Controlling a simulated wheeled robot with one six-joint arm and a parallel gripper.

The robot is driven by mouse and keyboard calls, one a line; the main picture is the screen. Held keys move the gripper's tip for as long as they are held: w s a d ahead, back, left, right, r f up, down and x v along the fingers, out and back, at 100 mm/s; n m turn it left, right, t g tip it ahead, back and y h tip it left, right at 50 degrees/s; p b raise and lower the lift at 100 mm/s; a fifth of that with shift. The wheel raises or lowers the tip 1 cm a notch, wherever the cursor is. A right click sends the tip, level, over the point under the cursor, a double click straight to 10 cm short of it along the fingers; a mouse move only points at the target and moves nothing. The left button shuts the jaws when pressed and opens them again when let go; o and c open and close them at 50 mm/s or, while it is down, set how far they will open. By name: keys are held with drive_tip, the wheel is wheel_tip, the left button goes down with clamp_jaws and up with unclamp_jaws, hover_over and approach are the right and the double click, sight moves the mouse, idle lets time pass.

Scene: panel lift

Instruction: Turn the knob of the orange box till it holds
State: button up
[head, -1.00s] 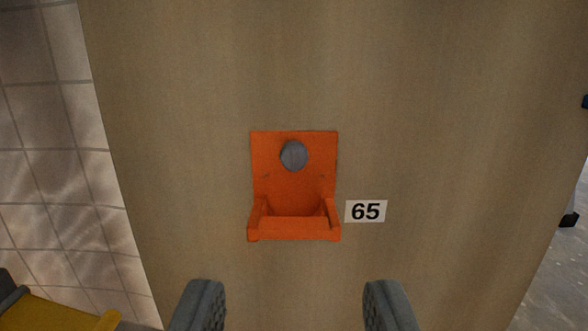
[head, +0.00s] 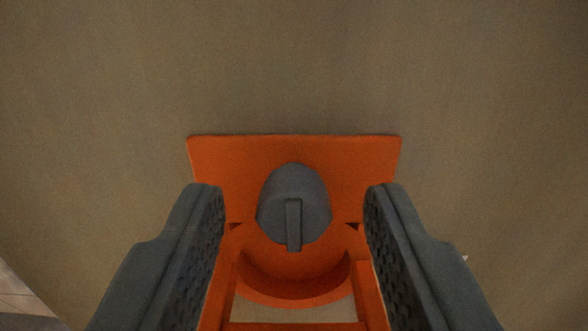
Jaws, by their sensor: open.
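The orange box (head: 220,158) is fixed to the brown panel, with an upright back plate and a tray-like lower part. Its grey round knob (head: 312,195) sits in the middle of the back plate and has a raised bar that points straight down. My gripper (head: 294,205) is open, with one finger on each side of the knob. Gaps show between both fingers and the knob, so nothing is held. The fingers hide parts of the box's sides.
The brown panel (head: 300,70) fills most of the view and is bare above and beside the box. A small piece of pale tiling (head: 20,295) shows at the lower left. The number label is almost wholly hidden behind the right finger.

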drive_tip(key=shift+w, duration=0.2)
clamp_jaws()
